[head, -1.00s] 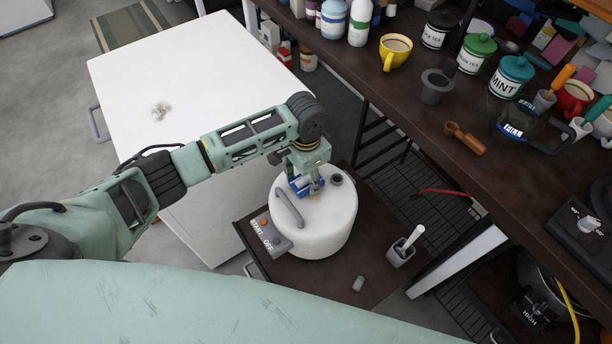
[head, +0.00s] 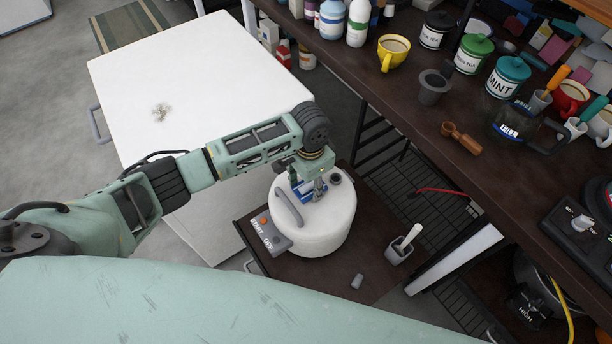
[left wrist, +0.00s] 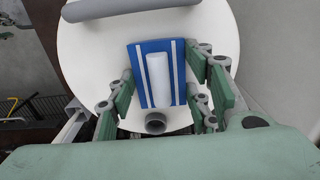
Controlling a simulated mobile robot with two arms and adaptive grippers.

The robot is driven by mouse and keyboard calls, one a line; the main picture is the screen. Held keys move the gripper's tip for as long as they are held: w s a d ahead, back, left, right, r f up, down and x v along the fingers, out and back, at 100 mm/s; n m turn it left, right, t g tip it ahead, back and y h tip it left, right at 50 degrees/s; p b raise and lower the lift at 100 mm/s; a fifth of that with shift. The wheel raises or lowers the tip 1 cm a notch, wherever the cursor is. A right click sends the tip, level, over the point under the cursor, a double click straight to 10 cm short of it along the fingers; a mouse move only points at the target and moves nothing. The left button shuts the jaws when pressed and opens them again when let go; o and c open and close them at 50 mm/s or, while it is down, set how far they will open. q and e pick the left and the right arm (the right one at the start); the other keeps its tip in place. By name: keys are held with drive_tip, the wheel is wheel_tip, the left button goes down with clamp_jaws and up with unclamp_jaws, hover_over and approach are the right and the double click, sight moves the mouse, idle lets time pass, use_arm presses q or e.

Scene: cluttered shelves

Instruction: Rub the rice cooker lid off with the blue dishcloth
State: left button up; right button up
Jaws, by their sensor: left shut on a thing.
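The white rice cooker (head: 325,230) stands on a dark brown low shelf. Its lid (head: 283,225) is closed, with a grey bar handle (head: 289,208) and a round dark vent (head: 335,179). The lid fills much of the left wrist view (left wrist: 90,60). The blue dishcloth (head: 303,191) lies at the lid between handle and vent; white stripes show on it in the left wrist view (left wrist: 135,75). My left gripper (head: 311,193) is shut on the dishcloth, pointing down at the lid, with a finger on each side of the cloth. My right gripper is not in view.
A white-topped cabinet (head: 190,85) is behind my left arm. A grey cup with a spatula (head: 396,254) and a small grey piece (head: 357,281) are right of the cooker. The dark upper shelf (head: 395,105) at right holds jars, mugs and a wooden tool (head: 462,138).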

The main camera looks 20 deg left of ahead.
sight(319, 204)
use_arm(q)
drive_tip(key=shift+s+d+f+p, duration=0.2)
drive_tip(key=shift+s+d+p, duration=1.45)
drive_tip(key=shift+d, duration=0.4)
drive_tip(key=shift+s+p, duration=0.15)
drive_tip(key=shift+p, duration=0.15)
drive_tip(key=shift+w+a, duration=0.2)
drive_tip(key=shift+w+a+r, duration=0.2)
drive_tip(key=shift+w+a, duration=1.25)
drive_tip(key=shift+a, duration=0.3)
drive_tip(key=shift+w+a+f, duration=0.1)
drive_tip(key=shift+w+a, duration=0.65)
drive_tip(key=shift+a, duration=0.15)
wheel_tip(319, 204, up, 7)
drive_tip(key=p, duration=0.7)
drive_tip(key=shift+p, duration=0.4)
